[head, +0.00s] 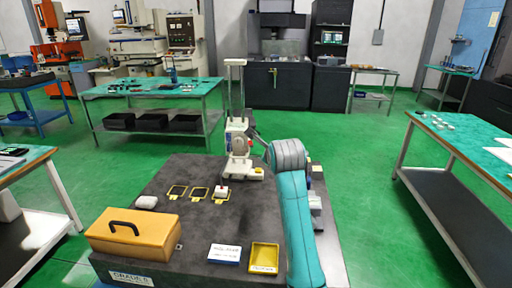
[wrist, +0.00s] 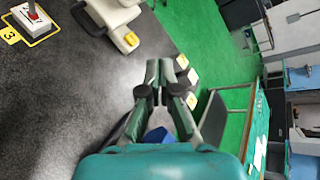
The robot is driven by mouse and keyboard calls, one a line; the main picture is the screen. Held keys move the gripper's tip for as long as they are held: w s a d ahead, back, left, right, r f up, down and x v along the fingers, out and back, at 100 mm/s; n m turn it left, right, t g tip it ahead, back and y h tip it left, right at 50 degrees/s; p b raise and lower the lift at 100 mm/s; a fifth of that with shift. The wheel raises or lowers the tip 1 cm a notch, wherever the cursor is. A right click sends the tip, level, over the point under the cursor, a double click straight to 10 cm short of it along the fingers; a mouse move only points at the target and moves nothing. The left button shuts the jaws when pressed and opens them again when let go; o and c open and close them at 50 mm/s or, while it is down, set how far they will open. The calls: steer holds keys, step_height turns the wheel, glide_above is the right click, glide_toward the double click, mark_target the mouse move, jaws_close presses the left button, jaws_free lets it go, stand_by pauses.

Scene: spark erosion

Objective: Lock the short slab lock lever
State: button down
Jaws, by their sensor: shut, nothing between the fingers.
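A white block with a red-based upright lever (wrist: 30,18) stands in the yellow frame marked 3 at the top left of the wrist view. In the head view this white block (head: 221,192) sits on the dark bench top. I cannot tell whether it is the short slab with the lock lever. A white upright stand (head: 237,143) rises behind it, and its foot (wrist: 112,12) shows in the wrist view. My gripper (wrist: 160,67) is shut and empty, apart from the block and the stand's foot. In the head view my arm hides it.
Two empty yellow-edged frames (head: 199,193) lie left of the block. Small white blocks (wrist: 190,77) lie beyond my fingers near the bench edge.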

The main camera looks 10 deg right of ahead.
mark_target(251, 144)
steer(key=w+a+f, duration=0.2)
steer(key=w+f, duration=0.1)
steer(key=w, duration=0.8)
stand_by(0.3)
